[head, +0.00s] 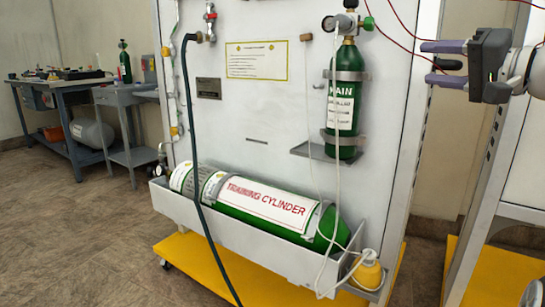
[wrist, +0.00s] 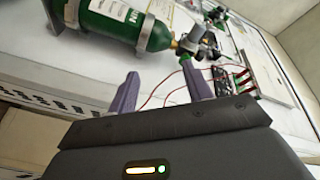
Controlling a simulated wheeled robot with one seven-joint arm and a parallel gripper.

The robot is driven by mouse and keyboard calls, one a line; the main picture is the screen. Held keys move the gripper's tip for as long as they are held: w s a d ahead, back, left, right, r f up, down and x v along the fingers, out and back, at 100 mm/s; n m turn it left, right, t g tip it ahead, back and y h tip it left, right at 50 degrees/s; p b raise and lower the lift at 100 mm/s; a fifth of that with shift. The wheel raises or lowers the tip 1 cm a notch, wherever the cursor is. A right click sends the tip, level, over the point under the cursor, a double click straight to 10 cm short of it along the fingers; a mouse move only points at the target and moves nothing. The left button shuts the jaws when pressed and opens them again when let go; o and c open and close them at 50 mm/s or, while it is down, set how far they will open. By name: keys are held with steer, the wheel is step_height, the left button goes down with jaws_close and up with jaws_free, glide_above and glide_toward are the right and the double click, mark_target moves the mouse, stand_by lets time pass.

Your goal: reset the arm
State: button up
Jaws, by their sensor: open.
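My gripper (head: 430,55) is at the upper right of the head view, to the right of the upright green MAIN cylinder (head: 348,85). Its two purple-grey fingers point left and are apart, with nothing between them. In the wrist view the fingers of my gripper (wrist: 163,97) stand open at the lower middle. Beyond them the green cylinder (wrist: 108,25) lies across the top left of that picture, with its brass valve (wrist: 185,42) to the right. Thin red wires pass behind the fingers. Part of my arm shows at the right edge of the head view.
A white panel (head: 260,125) on a yellow wheeled base (head: 195,255) carries the MAIN cylinder. A green training cylinder (head: 265,205) lies in its lower trough, and a dark hose (head: 190,120) hangs in front. A workbench (head: 65,110) stands at the back left. Floor at left is clear.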

steer(key=s+a+f+g+h+p, duration=0.2)
steer(key=s+a+f+g+p, duration=0.15)
steer(key=a+f, duration=0.35)
steer(key=s+a+f+g+h+p, duration=0.2)
steer(key=s+a+f+h, duration=0.15)
steer(key=a+f, duration=0.4)
steer(key=s+f+n+g+h+p, duration=0.3)
steer(key=s+f+h, duration=0.2)
steer(key=s+f, duration=1)
step_height(320, 180, down, 2)
steer(key=shift+s+d+f+n+p, duration=0.15)
steer(key=shift+s+d+n+p, duration=0.15)
steer(key=shift+n+p, duration=0.1)
